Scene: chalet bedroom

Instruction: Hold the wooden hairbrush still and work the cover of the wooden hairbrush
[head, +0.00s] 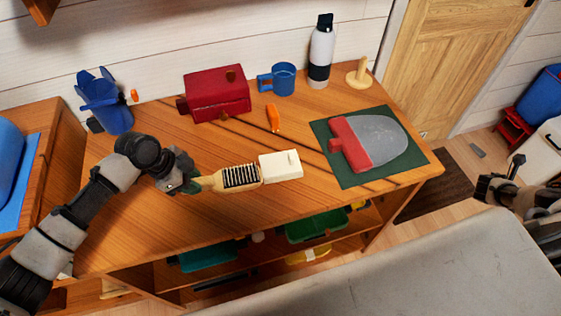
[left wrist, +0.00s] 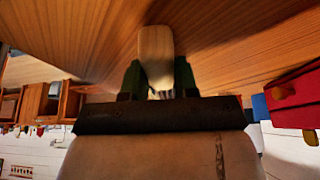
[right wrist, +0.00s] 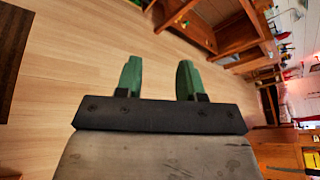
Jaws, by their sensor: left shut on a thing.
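The wooden hairbrush (head: 239,178) is above or on the desk top, its dark bristles uncovered and facing up. My left gripper (head: 191,184) is shut on its handle end; the left wrist view shows the pale wooden brush (left wrist: 156,50) between the green fingers (left wrist: 158,80). A cream box-like piece (head: 281,165), which looks like the cover, is at the right end of the bristle head; I cannot tell whether they touch. My right gripper (head: 515,165) is off to the right, away from the desk. In the right wrist view its fingers (right wrist: 160,80) are apart with nothing between.
On the wooden desk (head: 150,225) stand a red box (head: 216,95), blue mug (head: 282,78), bottle (head: 321,52) and wooden stand (head: 359,74). An orange item (head: 273,118) lies behind the brush. A red and grey piece (head: 375,145) lies on a green mat (head: 415,165). The desk's front is clear.

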